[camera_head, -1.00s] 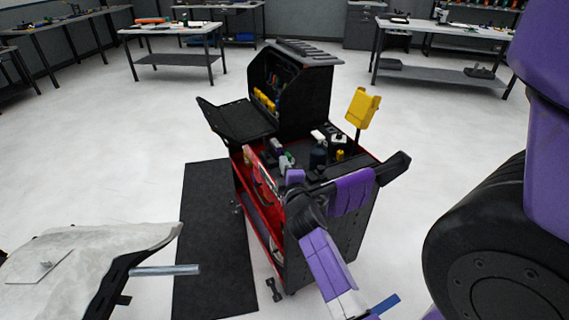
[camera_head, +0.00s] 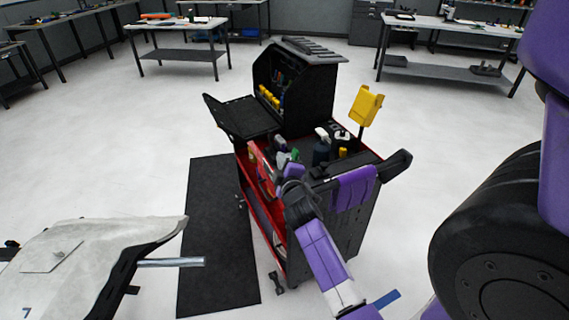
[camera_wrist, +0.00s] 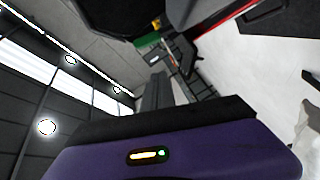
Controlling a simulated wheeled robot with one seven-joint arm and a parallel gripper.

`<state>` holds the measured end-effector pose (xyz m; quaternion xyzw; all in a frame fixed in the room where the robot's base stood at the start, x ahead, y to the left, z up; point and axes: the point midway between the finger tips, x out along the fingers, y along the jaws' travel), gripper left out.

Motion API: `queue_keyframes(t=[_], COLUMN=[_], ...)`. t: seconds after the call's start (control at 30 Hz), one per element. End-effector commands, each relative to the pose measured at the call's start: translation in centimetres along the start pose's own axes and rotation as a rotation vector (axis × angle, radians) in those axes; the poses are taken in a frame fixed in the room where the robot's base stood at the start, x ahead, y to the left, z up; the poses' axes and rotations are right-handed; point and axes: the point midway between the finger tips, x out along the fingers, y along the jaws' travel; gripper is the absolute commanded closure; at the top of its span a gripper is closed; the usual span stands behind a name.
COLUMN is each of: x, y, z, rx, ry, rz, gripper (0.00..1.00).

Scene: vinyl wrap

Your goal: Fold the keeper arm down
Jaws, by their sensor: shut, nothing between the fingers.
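I cannot pick out the keeper arm for certain in either view. My arm reaches up from the bottom in the head view to the near side of a red and black tool cart (camera_head: 345,225). My gripper lies near the cart's top edge, small and partly lost among the items there. In the wrist view my gripper (camera_wrist: 156,72) shows as two dark grey fingers close together, with nothing seen between them. A dark, blurred shape (camera_wrist: 125,15) hangs above the fingertips, and I cannot tell whether they touch it.
A purple cloth (camera_head: 355,188) hangs at the cart's side, near a yellow holder (camera_head: 366,104). A grey-white panel (camera_head: 85,260) stands at left, with a metal tube (camera_head: 172,262) beside it. A black mat (camera_head: 215,235) lies between. A black wheel (camera_head: 500,250) is at right.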

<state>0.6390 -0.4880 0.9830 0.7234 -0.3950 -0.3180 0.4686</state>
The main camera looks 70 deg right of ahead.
Motion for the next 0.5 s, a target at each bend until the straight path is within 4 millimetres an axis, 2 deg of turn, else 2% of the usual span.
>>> queue_keyframes(t=[0.5], x=[-8.0], y=[-0.6], z=[0.1], rx=[-0.002], ry=[0.000], rz=[-0.001], gripper=[1.00])
